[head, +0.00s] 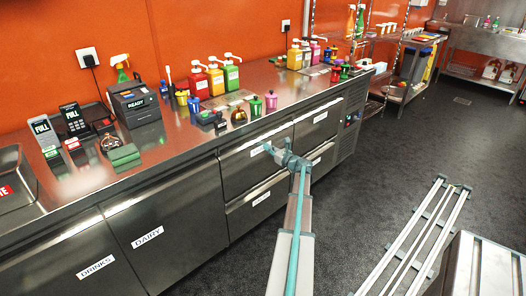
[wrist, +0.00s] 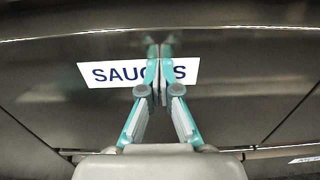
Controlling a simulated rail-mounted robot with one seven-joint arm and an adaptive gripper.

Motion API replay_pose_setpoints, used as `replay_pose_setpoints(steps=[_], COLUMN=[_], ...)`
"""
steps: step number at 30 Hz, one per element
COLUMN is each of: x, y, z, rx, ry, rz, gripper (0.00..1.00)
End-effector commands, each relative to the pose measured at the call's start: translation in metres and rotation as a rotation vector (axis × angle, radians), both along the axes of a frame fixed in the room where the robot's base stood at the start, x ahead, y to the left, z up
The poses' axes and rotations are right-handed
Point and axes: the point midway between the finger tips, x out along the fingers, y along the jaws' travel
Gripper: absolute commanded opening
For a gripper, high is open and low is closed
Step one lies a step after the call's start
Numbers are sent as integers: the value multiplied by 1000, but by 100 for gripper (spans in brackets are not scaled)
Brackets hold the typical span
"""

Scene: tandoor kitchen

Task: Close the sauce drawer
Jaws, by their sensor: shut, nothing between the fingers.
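The sauce drawer (head: 235,160) is a steel front in the counter, at the upper left of a block of drawers in the head view. It looks nearly flush with its neighbours; a small gap cannot be ruled out. In the wrist view the drawer front (wrist: 240,65) fills most of the picture, and its white SAUCES label (wrist: 110,73) is partly hidden behind my fingers. My gripper (head: 272,149) is at this front in the head view. In the wrist view my gripper (wrist: 157,72) is shut and empty, its tips at the label; contact is uncertain.
A lower drawer (head: 240,212) is beneath, with more drawers to the right. The countertop (head: 180,135) above holds sauce bottles (head: 215,78), small pots and a printer (head: 135,103). A slatted rack (head: 420,235) lies on the floor at right. Open floor (head: 350,200) lies between.

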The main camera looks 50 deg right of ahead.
Motion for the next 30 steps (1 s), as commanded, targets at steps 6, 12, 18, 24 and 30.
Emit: replay_pose_setpoints(steps=[6,12,18,24,30], x=[8,3,-21,-62,-101], y=[-1,2,12,22,28], z=[3,4,4,3,2], rx=[0,0,0,-1,-1], ry=[-6,-7,-5,-4,-4], rz=[5,6,11,12,13], gripper=[0,0,0,0,0])
